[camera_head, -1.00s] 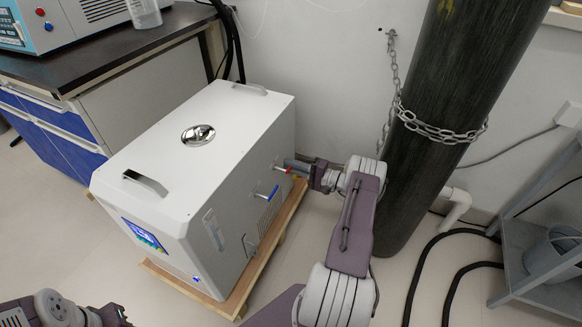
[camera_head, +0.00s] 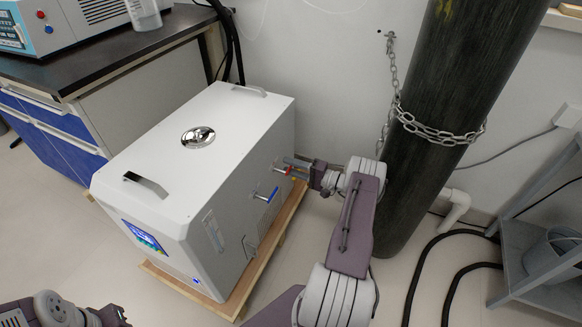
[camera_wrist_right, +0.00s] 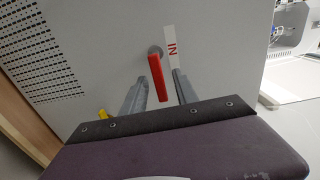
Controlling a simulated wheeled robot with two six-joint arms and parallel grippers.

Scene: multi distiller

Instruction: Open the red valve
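The red valve (camera_wrist_right: 157,78) is a red lever on the side wall of the white machine (camera_head: 170,160), beside a label reading "IN" in the right wrist view. In the head view the red valve (camera_head: 284,170) is a small red spot at the tips of my right gripper (camera_head: 296,164). In the right wrist view my right gripper (camera_wrist_right: 158,90) is open, with one finger on each side of the red lever and gaps showing. My left gripper is not in view; only part of my left arm shows at the lower left.
A blue-handled valve (camera_head: 268,194) sticks out of the same side wall, nearer the front. A dark gas cylinder (camera_head: 425,120) with a chain (camera_head: 440,133) stands close to the right of my right arm. Black hoses (camera_head: 420,265) lie on the floor at right.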

